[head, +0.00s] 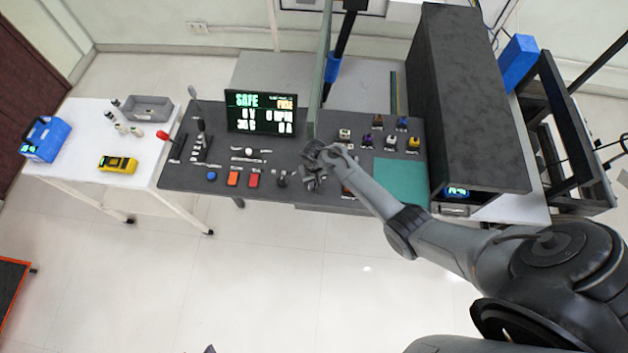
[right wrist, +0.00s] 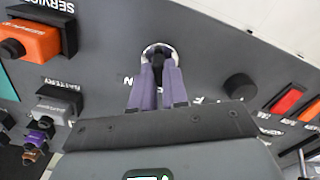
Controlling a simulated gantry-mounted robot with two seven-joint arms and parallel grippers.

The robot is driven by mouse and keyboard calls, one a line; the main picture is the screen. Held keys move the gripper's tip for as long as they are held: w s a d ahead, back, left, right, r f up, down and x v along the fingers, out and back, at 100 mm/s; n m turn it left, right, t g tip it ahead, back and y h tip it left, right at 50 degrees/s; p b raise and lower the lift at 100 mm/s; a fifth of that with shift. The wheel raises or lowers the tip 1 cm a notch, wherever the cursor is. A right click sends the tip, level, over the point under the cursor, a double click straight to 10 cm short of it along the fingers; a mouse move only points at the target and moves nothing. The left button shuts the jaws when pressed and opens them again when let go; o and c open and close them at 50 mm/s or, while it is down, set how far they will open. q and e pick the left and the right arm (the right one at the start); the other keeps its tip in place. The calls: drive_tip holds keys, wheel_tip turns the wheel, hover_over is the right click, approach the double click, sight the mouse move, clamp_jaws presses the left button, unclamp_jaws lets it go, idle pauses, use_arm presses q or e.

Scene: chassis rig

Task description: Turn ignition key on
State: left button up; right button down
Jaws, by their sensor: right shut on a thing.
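The ignition switch shows in the right wrist view as a round metal collar (right wrist: 146,50) on the dark console panel, with a dark key (right wrist: 158,62) in its middle. My right gripper (right wrist: 158,76) has its two purple-grey fingers shut on the key, one on each side. The fingertips cover part of the key and collar, so the key's exact angle cannot be told. In the head view my right gripper (head: 313,178) is at the front edge of the console (head: 215,180) and hides the switch. My left gripper is not in view.
A black knob (right wrist: 239,87) and red buttons (right wrist: 287,101) sit right of the switch in the wrist view. An orange service plug (right wrist: 35,41) and a grey battery connector (right wrist: 58,103) are left. A display reading SAFE (head: 261,112) stands on the console behind my gripper.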

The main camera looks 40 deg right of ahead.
drive_tip(key=shift+r+m+p, duration=0.15)
drive_tip(key=shift+m+p, duration=0.75)
drive_tip(key=shift+m, duration=0.2)
drive_tip(key=m+p, duration=0.1)
drive_tip(key=m, duration=0.1)
drive_tip(key=shift+m, duration=0.3)
drive_tip(key=m+p, duration=0.1)
drive_tip(key=m, duration=0.3)
drive_tip(key=shift+m+p, duration=0.3)
drive_tip(key=shift+m, duration=1.3)
drive_tip(key=c, duration=1.1)
unclamp_jaws()
drive_tip(key=shift+c, duration=0.2)
